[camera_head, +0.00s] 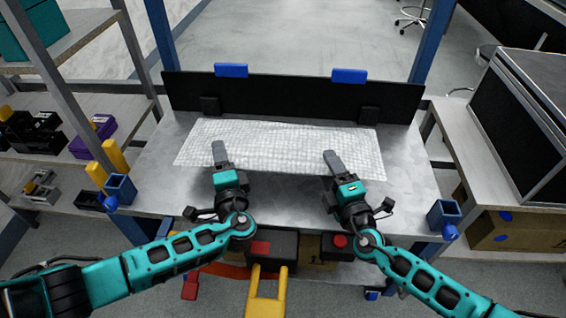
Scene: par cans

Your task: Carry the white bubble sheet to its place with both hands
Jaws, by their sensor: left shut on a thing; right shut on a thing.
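The white bubble sheet (280,142) is a wide, flat, textured rectangle over the grey metal table (150,180) in the head view. It lies in front of the black back panel; I cannot tell whether it touches the table. My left gripper (218,150) is shut on the sheet at its near edge, left of the middle. My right gripper (333,162) is shut on the near edge towards the right. The fingers hide small parts of the sheet.
A black panel (290,100) with blue clips (231,70) closes the table's back. Blue posts stand at the table's sides. A shelf (80,90) with tools is at the left. A black case (520,120) stands on the right bench. The table's front strip is bare.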

